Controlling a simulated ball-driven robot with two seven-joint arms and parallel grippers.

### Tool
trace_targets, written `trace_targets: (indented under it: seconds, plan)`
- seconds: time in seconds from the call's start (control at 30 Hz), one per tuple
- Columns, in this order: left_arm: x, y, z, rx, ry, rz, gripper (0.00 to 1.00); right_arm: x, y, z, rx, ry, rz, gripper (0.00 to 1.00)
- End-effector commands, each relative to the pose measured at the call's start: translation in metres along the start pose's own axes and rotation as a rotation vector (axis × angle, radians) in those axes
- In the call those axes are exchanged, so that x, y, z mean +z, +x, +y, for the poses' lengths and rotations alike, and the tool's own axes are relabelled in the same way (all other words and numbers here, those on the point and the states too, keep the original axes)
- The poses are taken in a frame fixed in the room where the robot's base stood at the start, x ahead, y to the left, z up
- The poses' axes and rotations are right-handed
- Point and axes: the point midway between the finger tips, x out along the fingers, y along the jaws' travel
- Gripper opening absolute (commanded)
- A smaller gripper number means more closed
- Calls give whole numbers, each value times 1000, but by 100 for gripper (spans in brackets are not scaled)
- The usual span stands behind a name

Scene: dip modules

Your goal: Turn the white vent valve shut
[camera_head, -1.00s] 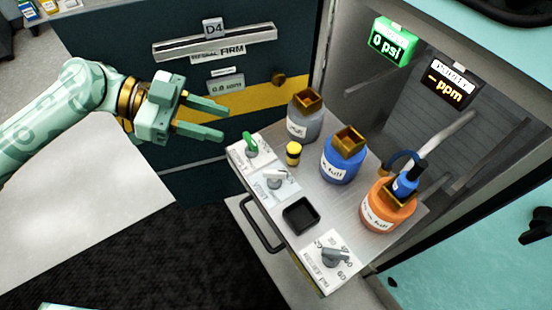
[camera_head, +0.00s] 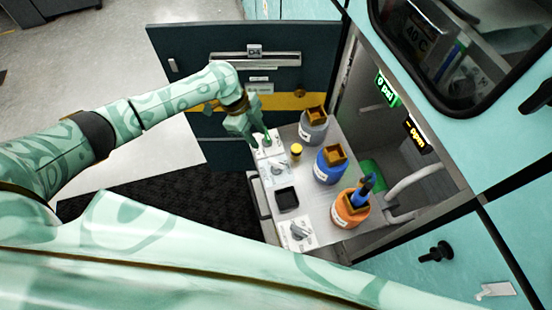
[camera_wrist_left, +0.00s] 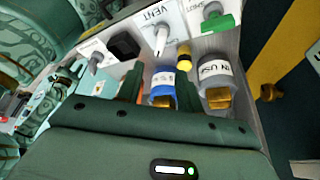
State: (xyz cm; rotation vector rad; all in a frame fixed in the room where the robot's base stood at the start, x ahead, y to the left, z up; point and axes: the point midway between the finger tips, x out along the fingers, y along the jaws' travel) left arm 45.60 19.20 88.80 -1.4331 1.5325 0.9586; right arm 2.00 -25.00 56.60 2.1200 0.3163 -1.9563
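The white vent valve (camera_head: 278,170) sits on a white label plate on the pulled-out drawer shelf. In the left wrist view its white handle (camera_wrist_left: 161,40) stands by the word VENT, with nothing gripping it. My left gripper (camera_head: 263,141) is over the shelf's far left corner, at the green-handled valve just beyond the vent valve. Its fingers look apart and empty, though small here. The green handle (camera_wrist_left: 216,23) shows clear in the left wrist view. My right gripper is not in view.
A yellow-capped piece (camera_head: 296,150), a grey bottle (camera_head: 313,130), a blue bottle (camera_head: 329,168) and an orange bottle (camera_head: 348,211) stand right of the valves. A dark door (camera_head: 190,60) stands open behind.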

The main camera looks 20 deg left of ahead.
Motion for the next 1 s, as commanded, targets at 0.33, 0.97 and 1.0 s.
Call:
trace_targets:
  seconds: [0.33,0.97,1.0]
  plan:
    - [0,92,0,3,-1,4,36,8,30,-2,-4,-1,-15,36]
    - [-2,127,-1,-2,2,4,31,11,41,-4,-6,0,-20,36]
    - [-2,127,-1,-2,2,4,20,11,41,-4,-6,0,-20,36]
